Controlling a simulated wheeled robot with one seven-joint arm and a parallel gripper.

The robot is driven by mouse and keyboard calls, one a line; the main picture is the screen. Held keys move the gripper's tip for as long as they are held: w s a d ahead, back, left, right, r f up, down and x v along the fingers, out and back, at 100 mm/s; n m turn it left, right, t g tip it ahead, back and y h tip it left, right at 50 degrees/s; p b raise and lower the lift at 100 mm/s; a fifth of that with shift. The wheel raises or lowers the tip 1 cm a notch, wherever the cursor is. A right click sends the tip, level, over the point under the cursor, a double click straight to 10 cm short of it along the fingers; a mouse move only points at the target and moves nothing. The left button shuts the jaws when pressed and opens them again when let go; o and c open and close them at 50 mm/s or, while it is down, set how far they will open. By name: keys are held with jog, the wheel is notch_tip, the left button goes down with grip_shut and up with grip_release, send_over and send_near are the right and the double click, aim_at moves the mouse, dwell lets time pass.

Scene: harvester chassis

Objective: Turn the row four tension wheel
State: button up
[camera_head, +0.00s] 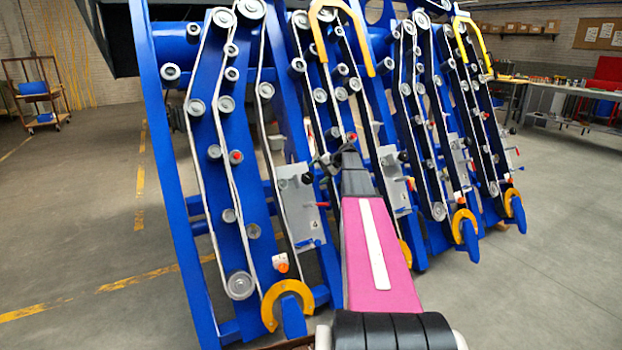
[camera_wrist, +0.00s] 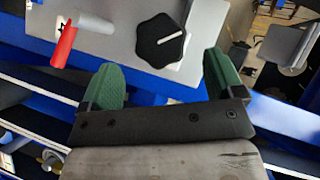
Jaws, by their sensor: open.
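A black lobed knob (camera_wrist: 160,41) with a white line across its face, likely a tension wheel, sits on a grey plate (camera_wrist: 122,14) in the wrist view. The line slants up to the right. My gripper (camera_wrist: 161,62) is open, with its green fingers apart on either side of the knob's lower edge. Nothing is held, and I cannot tell whether either finger touches the knob. In the head view, my gripper (camera_head: 330,160) appears small and dark in front of the blue rows. The knob is not clear there, and I cannot tell which row it belongs to.
A red lever (camera_wrist: 64,46) sticks out left of the knob. Blue frames carry belts and several pulleys (camera_head: 240,285). Grey plates (camera_head: 300,200) with levers stand between rows. Yellow curved guards (camera_head: 285,300) are at the bottom. Open floor (camera_head: 90,250) lies left; a workbench (camera_head: 560,90) stands right.

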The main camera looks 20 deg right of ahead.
jog(key=v, duration=0.4)
jog(key=shift+s+d+r, duration=0.15)
jog(key=shift+d+r, duration=0.1)
jog(key=s+a+f+n+g+h, duration=0.1)
jog(key=s+a+f+g+h, duration=0.1)
jog(key=s+a+f, duration=0.8)
jog(key=s+a+f+n+g+h, duration=0.1)
jog(key=s+a+f, duration=0.3)
jog(key=s, duration=0.5)
jog(key=s+a+f+n+g+h, duration=0.1)
jog(key=s+a+f+n+h, duration=0.2)
jog(key=s+a, duration=0.3)
jog(key=s+a+f+n+g+h, duration=0.1)
jog(key=s+a+f, duration=0.4)
jog(key=s, duration=0.8)
jog(key=shift+a+n+g+h, duration=0.25)
jog(key=shift+n+g+h, duration=0.2)
jog(key=shift+h, duration=0.25)
jog(key=shift+f, duration=0.1)
